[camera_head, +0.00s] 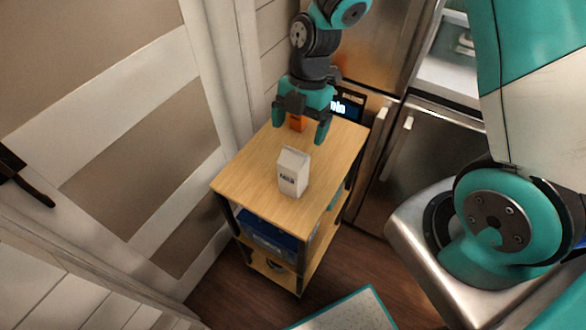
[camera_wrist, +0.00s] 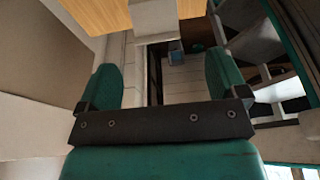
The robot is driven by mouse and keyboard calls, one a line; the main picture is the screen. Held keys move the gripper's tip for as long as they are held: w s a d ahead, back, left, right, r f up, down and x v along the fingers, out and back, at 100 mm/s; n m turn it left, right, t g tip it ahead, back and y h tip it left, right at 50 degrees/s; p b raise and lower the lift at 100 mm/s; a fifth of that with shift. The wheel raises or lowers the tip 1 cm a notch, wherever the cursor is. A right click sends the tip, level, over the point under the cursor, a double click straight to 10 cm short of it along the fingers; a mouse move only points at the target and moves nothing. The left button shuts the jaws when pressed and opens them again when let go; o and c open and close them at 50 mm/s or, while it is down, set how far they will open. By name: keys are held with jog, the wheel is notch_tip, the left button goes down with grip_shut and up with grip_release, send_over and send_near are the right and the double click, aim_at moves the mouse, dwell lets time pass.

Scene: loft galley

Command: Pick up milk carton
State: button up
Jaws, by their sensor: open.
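The white milk carton (camera_head: 292,175) stands upright on the wooden top of a small cart (camera_head: 245,172), near its front right part. In the wrist view a pale block at the top edge, likely the carton (camera_wrist: 155,18), is cut off by the frame. My gripper (camera_head: 300,132) is open and empty, with its two green fingers spread. It is behind the carton in the head view and apart from it. In the wrist view the fingers (camera_wrist: 163,72) frame an empty gap below the pale block.
An orange object (camera_head: 297,122) is on the cart top behind my fingers, partly hidden. A dark box with white lettering (camera_head: 347,105) stands at the cart's back corner. A blue bin (camera_head: 265,235) sits on the shelf below. Steel cabinet fronts (camera_head: 420,150) are close on the right.

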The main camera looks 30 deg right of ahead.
aim_at(293, 155)
jog(key=shift+p+x, duration=1.2)
jog(key=shift+x, duration=3.1)
jog(key=shift+w+a, duration=0.1)
jog(key=c, duration=1.7)
